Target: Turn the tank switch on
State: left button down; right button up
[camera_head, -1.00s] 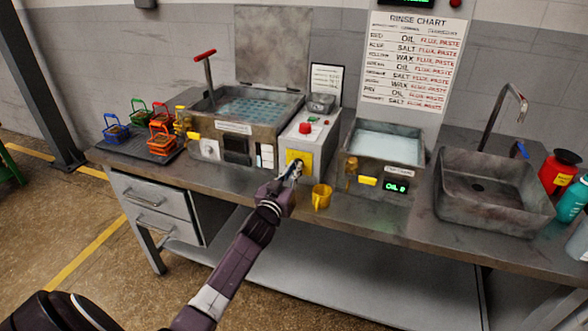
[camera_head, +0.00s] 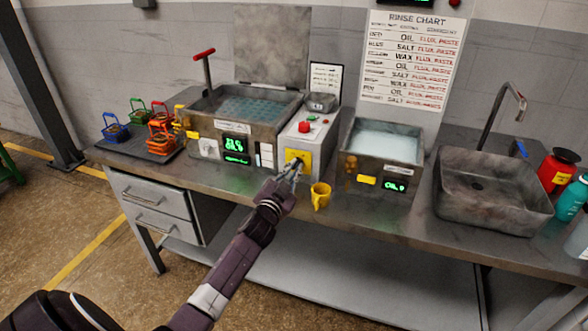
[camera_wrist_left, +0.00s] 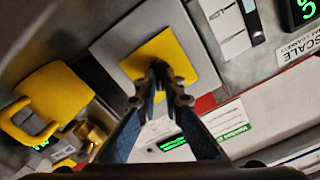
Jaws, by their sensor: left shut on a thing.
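The tank switch (camera_wrist_left: 160,68) is a small dark lever on a square yellow plate (camera_wrist_left: 186,52) in the left wrist view. In the head view the yellow plate (camera_head: 298,156) is on the front of the grey control box (camera_head: 313,141) beside the tank (camera_head: 246,120). My left gripper (camera_head: 291,173) is at this plate. In the left wrist view its fingertips (camera_wrist_left: 160,97) are closed around the lever, hiding part of it. The tank's front display (camera_head: 236,150) is lit green. My right gripper is not in view.
A second, smaller tank (camera_head: 385,150) and a sink (camera_head: 490,195) are farther right. Coloured baskets (camera_head: 160,135) stand on a dark mat at the left.

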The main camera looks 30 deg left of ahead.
pick_arm(q)
jog(key=shift+f, duration=0.1)
jog(key=c, duration=2.1)
grip_release()
jog(key=v, duration=1.2)
jog(key=shift+s, duration=0.1)
